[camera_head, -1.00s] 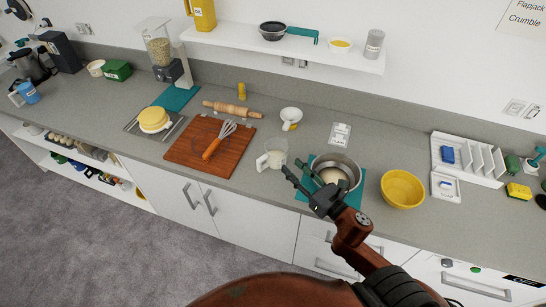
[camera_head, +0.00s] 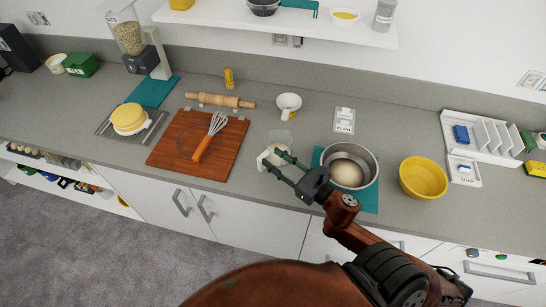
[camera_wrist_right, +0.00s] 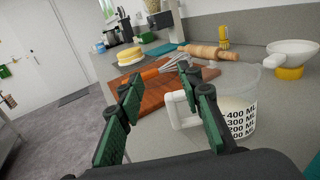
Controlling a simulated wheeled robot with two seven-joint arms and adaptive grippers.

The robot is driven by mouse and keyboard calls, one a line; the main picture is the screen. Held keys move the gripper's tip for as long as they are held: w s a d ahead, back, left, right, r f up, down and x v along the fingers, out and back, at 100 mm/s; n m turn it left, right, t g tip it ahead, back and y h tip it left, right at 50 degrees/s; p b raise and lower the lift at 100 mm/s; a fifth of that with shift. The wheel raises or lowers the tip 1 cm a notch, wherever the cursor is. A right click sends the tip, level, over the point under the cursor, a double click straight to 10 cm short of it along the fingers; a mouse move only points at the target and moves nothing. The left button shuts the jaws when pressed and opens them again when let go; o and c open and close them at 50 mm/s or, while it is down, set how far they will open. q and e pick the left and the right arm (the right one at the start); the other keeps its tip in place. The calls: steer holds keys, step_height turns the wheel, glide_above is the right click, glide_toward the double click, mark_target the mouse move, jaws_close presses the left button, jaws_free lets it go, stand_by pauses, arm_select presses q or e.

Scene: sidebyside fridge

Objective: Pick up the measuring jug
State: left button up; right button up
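The measuring jug (camera_head: 279,138) is clear, with a white handle on its left side and pale contents low down. It stands upright on the grey counter, between the chopping board and the metal bowl. In the right wrist view the jug (camera_wrist_right: 238,98) shows black ML markings, and its handle appears between my fingers. My right gripper (camera_head: 275,160) is open, its green-padded fingers at the near side of the jug and overlapping it in the head view. In the wrist view the gripper (camera_wrist_right: 160,85) has a clear gap between its fingers. I cannot tell whether they touch the handle. My left gripper is not in view.
A metal bowl (camera_head: 367,160) with dough stands close to the right of my gripper, on a teal mat. A yellow bowl (camera_head: 423,178) is further right. A wooden board (camera_head: 185,157) with a whisk lies left.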

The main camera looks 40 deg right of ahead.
mark_target(260, 164)
step_height(260, 164, down, 7)
steer(key=shift+r+b, duration=0.2)
steer(key=shift+b, duration=0.8)
steer(key=f, duration=0.3)
steer(key=shift+w+a, duration=0.1)
steer(key=shift+w, duration=0.3)
steer(key=shift+w+a, duration=0.1)
steer(key=shift+w, duration=0.4)
steer(key=shift+w+a+r, duration=0.1)
steer(key=shift+w, duration=0.2)
steer(key=x, duration=0.4)
steer(key=shift+w+a, duration=0.1)
steer(key=shift+w, duration=0.4)
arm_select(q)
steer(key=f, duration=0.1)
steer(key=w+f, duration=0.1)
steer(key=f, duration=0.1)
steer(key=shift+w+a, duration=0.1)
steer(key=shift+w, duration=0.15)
